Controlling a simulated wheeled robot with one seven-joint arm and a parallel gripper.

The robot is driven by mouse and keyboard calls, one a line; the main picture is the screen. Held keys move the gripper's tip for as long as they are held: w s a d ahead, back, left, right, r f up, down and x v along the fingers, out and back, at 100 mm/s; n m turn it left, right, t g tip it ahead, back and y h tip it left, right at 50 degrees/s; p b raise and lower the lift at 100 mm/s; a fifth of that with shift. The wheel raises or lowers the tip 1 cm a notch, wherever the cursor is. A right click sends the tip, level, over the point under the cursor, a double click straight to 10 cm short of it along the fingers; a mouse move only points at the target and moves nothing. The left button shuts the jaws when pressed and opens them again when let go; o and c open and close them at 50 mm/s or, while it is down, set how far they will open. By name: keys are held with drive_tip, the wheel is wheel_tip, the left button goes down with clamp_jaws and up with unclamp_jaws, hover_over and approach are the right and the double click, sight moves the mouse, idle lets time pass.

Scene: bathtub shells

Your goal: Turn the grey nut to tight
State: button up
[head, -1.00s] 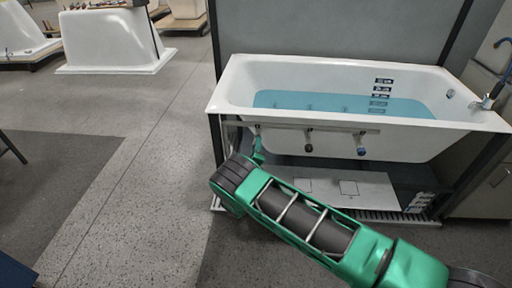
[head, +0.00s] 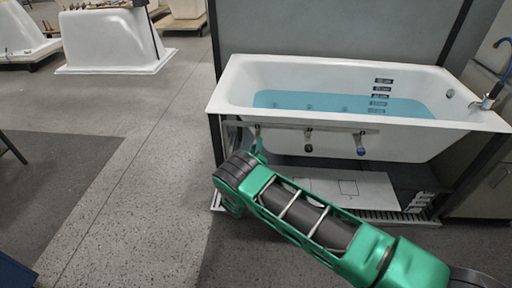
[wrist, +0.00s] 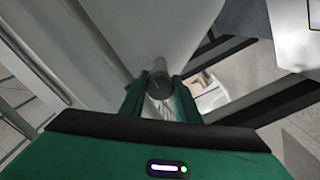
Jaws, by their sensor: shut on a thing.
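In the wrist view, a grey round fitting, which looks like the grey nut (wrist: 160,86), sits between the two green fingers of my gripper (wrist: 158,98). The fingers are shut on it. A short dark cylinder end shows just beyond it, against the white tub wall. In the head view, my gripper (head: 258,147) is small and partly hidden behind my arm, at the left end of the rail below the bathtub (head: 240,95). How tight the nut is cannot be told.
A grey rail (head: 330,127) runs along the tub's front. A dark frame post (head: 216,140) stands close on the left.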

drive_tip(key=o, duration=0.9)
drive_tip(key=shift+s+d+f, duration=0.15)
drive_tip(key=shift+f, duration=0.3)
drive_tip(key=shift+c, duration=0.2)
drive_tip(key=shift+o, duration=0.9)
drive_tip(key=shift+r, duration=0.2)
drive_tip(key=s, duration=1)
drive_tip(key=shift+s+a, duration=0.25)
drive_tip(key=shift+a, duration=0.05)
